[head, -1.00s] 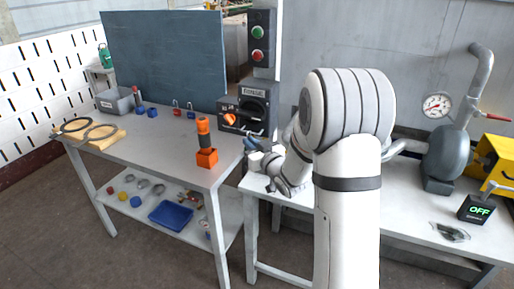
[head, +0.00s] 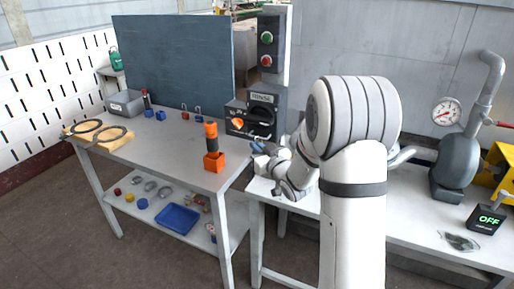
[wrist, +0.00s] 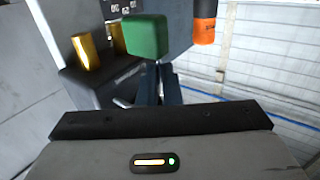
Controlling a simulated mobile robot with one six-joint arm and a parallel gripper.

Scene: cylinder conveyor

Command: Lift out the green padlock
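The green padlock (wrist: 146,37) shows in the wrist view as a green block just beyond my fingertips, its grey shackle side toward me. My gripper (wrist: 160,85) has its dark blue fingers close together at that shackle and looks shut on it. Whether the shackle is clear of any hasp is hidden. I cannot make out the green padlock in the head view.
An orange and black tool stands in an orange holder (head: 214,162) on the left table (head: 165,150). A dark box with gold parts (wrist: 87,52) is close beside the padlock in the wrist view.

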